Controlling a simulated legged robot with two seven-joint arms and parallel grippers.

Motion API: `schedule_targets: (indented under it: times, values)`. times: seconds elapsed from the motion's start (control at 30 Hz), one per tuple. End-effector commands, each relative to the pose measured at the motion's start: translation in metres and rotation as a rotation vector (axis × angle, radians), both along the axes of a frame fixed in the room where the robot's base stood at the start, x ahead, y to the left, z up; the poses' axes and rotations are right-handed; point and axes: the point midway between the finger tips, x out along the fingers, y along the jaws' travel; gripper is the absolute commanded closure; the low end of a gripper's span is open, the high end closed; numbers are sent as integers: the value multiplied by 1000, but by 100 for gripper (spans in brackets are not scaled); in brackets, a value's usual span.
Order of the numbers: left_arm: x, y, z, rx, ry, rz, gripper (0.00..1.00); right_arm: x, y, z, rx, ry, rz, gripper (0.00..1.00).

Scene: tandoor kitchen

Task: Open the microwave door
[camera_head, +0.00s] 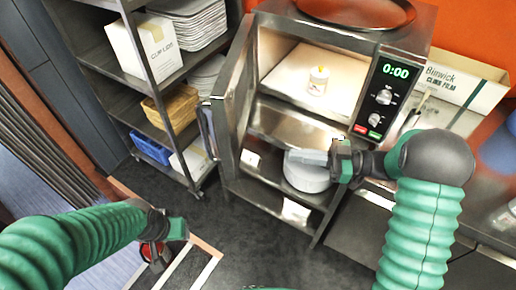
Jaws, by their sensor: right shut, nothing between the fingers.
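The microwave (345,44) stands on a metal counter, with its display reading 0:00. Its door (235,80) is swung wide open to the left, and the lit inside shows. A small white container with a yellow label (318,80) stands inside. My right gripper (312,158) is shut and empty, in front of and below the microwave opening, apart from the door. My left gripper (178,229) is low at the left, away from the microwave; its fingers are too unclear to judge.
A wheeled rack (130,75) with stacked plates, a white box (146,48) and a blue crate (150,148) stands left of the door. A white pot (306,172) sits on the shelf below. A cling film box (462,85) is at the right.

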Motion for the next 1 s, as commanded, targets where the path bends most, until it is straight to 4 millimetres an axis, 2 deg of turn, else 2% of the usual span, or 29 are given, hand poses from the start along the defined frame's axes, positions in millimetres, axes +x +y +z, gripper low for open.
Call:
schedule_targets:
  times: [0.17,0.6,0.8,1.0]
  values:
    - [0,0,3,0,0,0,51,5,28,2,0,-1,6,100]
    - [0,0,12,0,0,0,51,26,116,3,1,-2,3,100]
    - [0,0,13,0,0,0,51,31,134,2,-1,-4,-1,100]
    - [0,0,13,0,0,0,51,32,136,2,0,-4,-2,100]
